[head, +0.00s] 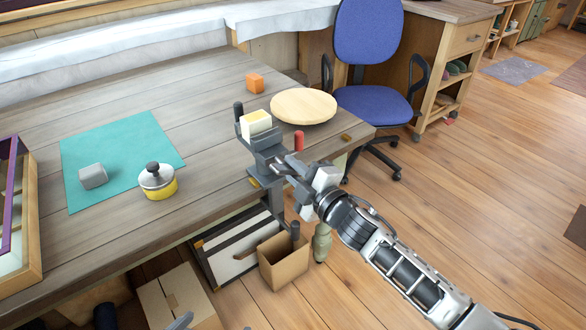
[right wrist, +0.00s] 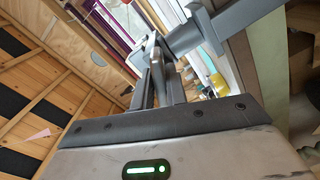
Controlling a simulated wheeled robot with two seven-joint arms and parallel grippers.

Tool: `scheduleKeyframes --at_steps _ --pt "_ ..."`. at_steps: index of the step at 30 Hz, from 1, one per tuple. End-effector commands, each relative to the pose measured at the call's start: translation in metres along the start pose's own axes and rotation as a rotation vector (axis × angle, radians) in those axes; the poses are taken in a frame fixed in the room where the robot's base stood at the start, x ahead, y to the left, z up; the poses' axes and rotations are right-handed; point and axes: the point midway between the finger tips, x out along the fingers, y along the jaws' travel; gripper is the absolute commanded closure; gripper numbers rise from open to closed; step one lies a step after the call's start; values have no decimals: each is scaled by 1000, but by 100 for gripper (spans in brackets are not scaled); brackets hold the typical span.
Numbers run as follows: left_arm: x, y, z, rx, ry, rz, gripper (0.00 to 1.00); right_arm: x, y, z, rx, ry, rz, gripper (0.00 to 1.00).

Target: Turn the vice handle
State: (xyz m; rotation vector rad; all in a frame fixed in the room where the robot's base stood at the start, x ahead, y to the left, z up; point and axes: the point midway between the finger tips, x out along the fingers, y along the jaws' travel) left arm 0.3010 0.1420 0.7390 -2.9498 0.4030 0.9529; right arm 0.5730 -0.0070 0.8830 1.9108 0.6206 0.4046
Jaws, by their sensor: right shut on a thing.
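The grey vice (head: 262,143) is fixed at the table's front right edge, with a pale yellow block (head: 256,122) in its jaws. My right gripper (head: 284,168) is at the front of the vice, just beyond the table edge, and is shut on the vice handle. The handle is mostly hidden by the fingers in the head view. In the right wrist view, the fingers (right wrist: 165,82) are close together beside the grey metal of the vice (right wrist: 232,28).
A round wooden board (head: 303,106), an orange cube (head: 254,83) and a red cylinder (head: 299,141) are near the vice. An open cardboard box (head: 283,268) stands below.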

Motion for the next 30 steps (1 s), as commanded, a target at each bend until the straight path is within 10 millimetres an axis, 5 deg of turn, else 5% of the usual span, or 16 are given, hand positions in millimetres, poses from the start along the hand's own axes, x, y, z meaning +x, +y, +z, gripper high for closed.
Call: scheduleKeyframes --at_steps 30 --pt "0 0 0 -1 1 0 2 0 0 0 -118 -1 -2 100"
